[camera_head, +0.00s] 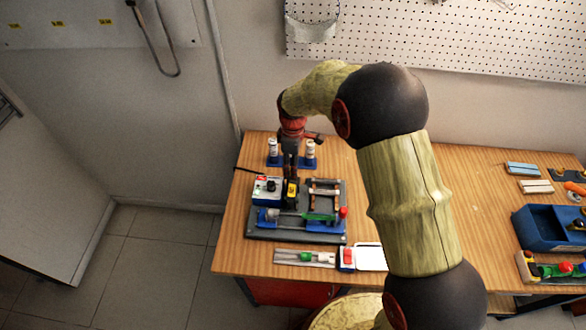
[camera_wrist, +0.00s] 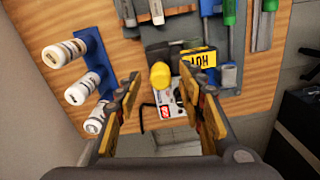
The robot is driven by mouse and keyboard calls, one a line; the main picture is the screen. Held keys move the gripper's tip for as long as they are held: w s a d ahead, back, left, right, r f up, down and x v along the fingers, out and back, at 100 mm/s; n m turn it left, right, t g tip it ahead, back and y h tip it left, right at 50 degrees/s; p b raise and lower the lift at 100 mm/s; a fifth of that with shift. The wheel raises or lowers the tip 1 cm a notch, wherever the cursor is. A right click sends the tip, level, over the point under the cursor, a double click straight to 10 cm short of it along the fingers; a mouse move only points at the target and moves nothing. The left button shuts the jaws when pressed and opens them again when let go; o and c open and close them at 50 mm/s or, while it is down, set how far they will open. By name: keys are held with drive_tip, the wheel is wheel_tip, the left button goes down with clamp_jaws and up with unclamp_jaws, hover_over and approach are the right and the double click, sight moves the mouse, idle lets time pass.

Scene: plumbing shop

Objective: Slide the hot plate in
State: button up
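A dark piece with a yellow label reading HOT (camera_wrist: 198,58), which may be the hot plate, sits beside a white control box (camera_wrist: 168,112) with a red label. In the head view the yellow-marked piece (camera_head: 292,192) stands just right of the white box (camera_head: 266,190), on a grey board (camera_head: 290,236). A rounded yellow knob (camera_wrist: 160,75) shows between my fingertips in the wrist view. My gripper (camera_wrist: 161,82) is open, its fingers apart on both sides of the knob, with no contact visible. In the head view my gripper (camera_head: 290,165) points down over the board's back edge and hides part of it.
White bottles stand in a blue holder (camera_wrist: 93,52) close to my left finger. A rod with green and red parts (camera_head: 318,216) lies across the board's front. A wooden rack (camera_head: 324,195) is to the right. A blue bin (camera_head: 535,240) stands at the table's far right.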

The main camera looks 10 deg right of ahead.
drive_tip(key=shift+f, duration=0.8)
drive_tip(key=shift+c, duration=1.4)
clamp_jaws()
